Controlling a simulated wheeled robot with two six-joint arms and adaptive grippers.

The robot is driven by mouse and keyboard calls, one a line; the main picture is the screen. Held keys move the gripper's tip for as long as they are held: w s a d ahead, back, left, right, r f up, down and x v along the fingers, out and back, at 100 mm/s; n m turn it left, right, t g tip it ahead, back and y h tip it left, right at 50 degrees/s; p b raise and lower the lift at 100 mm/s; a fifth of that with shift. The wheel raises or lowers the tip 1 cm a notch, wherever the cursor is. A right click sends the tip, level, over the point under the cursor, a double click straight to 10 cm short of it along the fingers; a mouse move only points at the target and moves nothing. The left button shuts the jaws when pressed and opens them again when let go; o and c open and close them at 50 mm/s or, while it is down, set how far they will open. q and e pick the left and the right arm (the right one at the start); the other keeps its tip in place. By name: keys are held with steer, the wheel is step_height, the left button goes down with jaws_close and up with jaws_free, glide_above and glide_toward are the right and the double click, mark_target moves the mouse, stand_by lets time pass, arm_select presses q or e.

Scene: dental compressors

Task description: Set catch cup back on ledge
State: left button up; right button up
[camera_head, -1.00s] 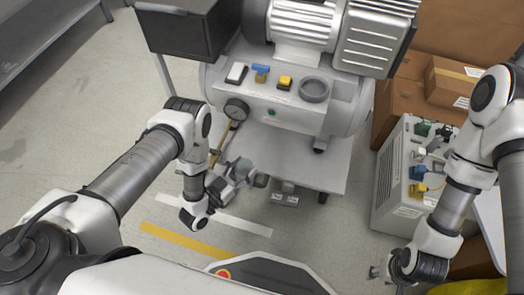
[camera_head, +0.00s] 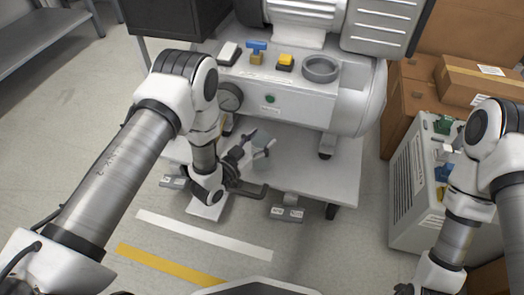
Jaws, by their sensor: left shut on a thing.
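My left gripper (camera_head: 258,148) is shut on a small translucent grey-green cup (camera_head: 262,158), which I take to be the catch cup. The fingers and wrist hide part of it. It is held in front of the compressor's tank, over the pale lower deck (camera_head: 325,180); I cannot tell whether it touches anything. Above it, the front ledge (camera_head: 284,84) of the compressor carries a grey ring-shaped holder (camera_head: 320,69) at its right end. My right gripper (camera_head: 404,288) barely shows at the bottom edge, and its jaws are not clear.
A white rocker switch (camera_head: 229,53), a blue-handled valve (camera_head: 256,52) and a yellow button (camera_head: 286,62) stand on the ledge left of the ring. A pressure gauge (camera_head: 230,97) is on the front. Cardboard boxes (camera_head: 478,82) and a grey cabinet (camera_head: 418,185) stand right.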

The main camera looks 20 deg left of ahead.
mark_target(266, 142)
arm_select(q)
steer(key=f+b, duration=0.1)
steer(key=f, duration=0.1)
steer(key=w+f+b, duration=0.1)
steer(key=f+b, duration=0.1)
steer(key=shift+d, duration=0.15)
steer(key=shift+r, duration=0.25)
steer(key=shift+c, duration=0.6)
steer(key=o, duration=1.3)
steer(key=shift+f, duration=0.15)
